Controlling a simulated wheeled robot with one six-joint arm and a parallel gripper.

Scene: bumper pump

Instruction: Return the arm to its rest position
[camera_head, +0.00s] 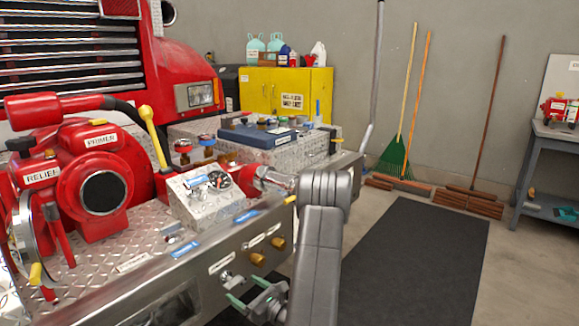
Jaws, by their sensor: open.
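My grey arm (320,240) rises from the bottom of the picture, bends at its top in the middle, and stands in front of the bumper. My gripper (248,292) is low in the picture, left of the arm link, with its two green-tipped fingers apart. Nothing shows between the fingers. It appears in front of the bumper's front face (215,268), below brass knobs (257,259); I cannot tell the exact gap.
A red pump (101,190) with a yellow-handled lever (153,135) and a gauge box (205,195) sit on the bumper's diamond-plate deck. A dark mat (415,260) lies right of my arm. Brooms (490,120) lean at the wall; a grey table (560,145) stands far right.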

